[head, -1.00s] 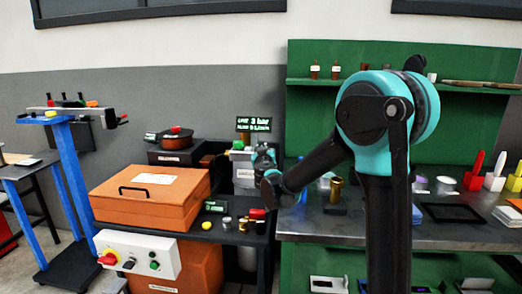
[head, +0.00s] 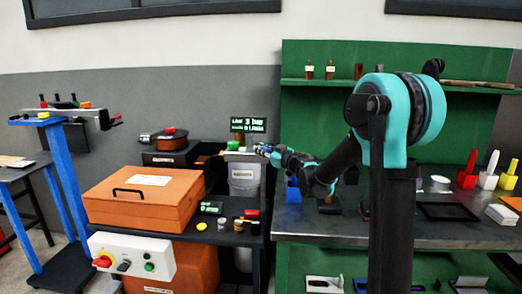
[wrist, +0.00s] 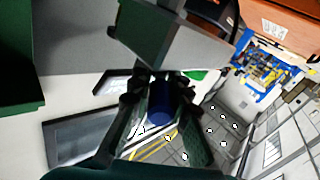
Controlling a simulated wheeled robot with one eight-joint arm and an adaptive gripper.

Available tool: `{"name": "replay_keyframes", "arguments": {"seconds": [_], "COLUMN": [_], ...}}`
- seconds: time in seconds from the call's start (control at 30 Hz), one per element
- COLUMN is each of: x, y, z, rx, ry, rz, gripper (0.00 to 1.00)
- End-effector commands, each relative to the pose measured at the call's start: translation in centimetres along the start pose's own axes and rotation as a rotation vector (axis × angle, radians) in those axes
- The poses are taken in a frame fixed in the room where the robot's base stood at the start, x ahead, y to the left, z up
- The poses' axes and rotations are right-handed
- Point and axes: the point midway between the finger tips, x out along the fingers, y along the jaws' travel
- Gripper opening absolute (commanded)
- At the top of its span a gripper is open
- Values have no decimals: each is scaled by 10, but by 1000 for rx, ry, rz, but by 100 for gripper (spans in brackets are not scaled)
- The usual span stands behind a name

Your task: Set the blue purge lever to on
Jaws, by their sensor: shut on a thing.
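The blue purge lever (wrist: 160,104) shows in the wrist view as a dark blue, rounded part between the two dark fingers. My gripper (wrist: 162,88) is shut on it. Part of it is hidden by the fingers, and I cannot tell its setting. In the head view my gripper (head: 264,150) is by the grey canister (head: 243,176), just below the green-lettered display (head: 248,125). The lever cannot be made out in that view.
An orange lidded case (head: 143,195) stands left of my gripper, with a control box (head: 133,257) below it. Small fittings (head: 238,223) lie on the dark bench in front. A green-backed workbench (head: 440,225) is at the right.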

Motion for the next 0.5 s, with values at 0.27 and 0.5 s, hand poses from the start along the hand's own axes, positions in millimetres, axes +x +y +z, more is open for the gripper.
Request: {"name": "replay_keyframes", "arguments": {"seconds": [0.27,0.5], "x": [2,3], "y": [4,4], "z": [-1,-1], "rx": [2,3], "ry": [3,3], "rz": [-4,-3], "gripper": [0,25]}}
